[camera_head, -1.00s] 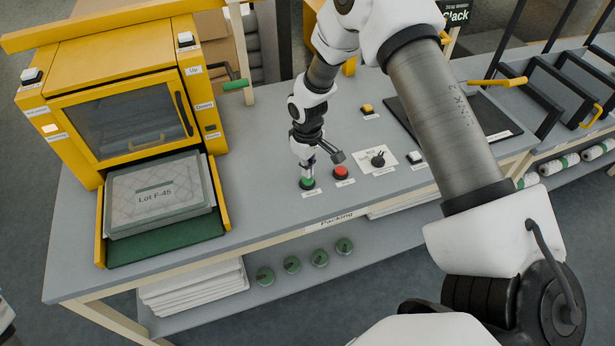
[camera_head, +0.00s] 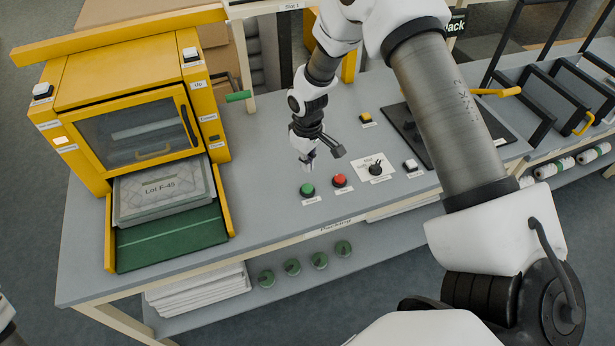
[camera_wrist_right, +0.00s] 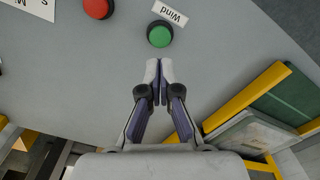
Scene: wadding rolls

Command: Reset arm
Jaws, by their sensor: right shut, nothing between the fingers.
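My right gripper (camera_head: 308,167) is above the grey bench, just behind the green button (camera_head: 307,190) in the head view. Its fingers are together and empty. In the right wrist view the closed fingertips (camera_wrist_right: 159,62) point toward the green button (camera_wrist_right: 160,34), which carries a "Wind" label, with a gap between them. A red button (camera_head: 339,180) sits to the right of the green one; it also shows in the right wrist view (camera_wrist_right: 98,7). My left gripper is not in view.
A yellow machine (camera_head: 130,75) stands at the left, with a "Lot F-45" package (camera_head: 160,190) on its green tray (camera_head: 170,243). A black knob (camera_head: 375,168), a white button (camera_head: 410,165) and a yellow button (camera_head: 366,117) are on the bench (camera_head: 270,225). Dark racks stand at right.

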